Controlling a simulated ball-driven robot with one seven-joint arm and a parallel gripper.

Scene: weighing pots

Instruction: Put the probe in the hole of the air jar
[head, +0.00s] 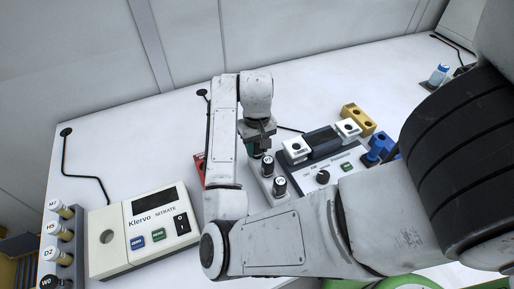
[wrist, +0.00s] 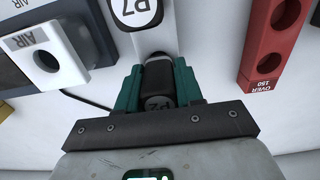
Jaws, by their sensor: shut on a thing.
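My gripper (head: 258,145) is shut on a black-capped probe marked P2 (wrist: 158,88), its teal fingers (wrist: 158,92) on either side of the cap. The probe is at the end of a pale rack (wrist: 152,40); I cannot tell whether it still sits in the rack. Another capped probe, P7 (wrist: 135,12), stands in the rack beside it. The white air jar (wrist: 48,62), marked AIR and with a round open hole, lies left of my gripper in the wrist view. In the head view a white block (head: 295,151), apparently this jar, stands right of my gripper.
A red block (wrist: 266,62) with holes, marked OVER 150, lies right in the wrist view. A meter with a knob (head: 322,177), a second white block (head: 348,129), and yellow (head: 357,117) and blue (head: 383,144) blocks stand right. A Klervo meter (head: 143,228) stands left.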

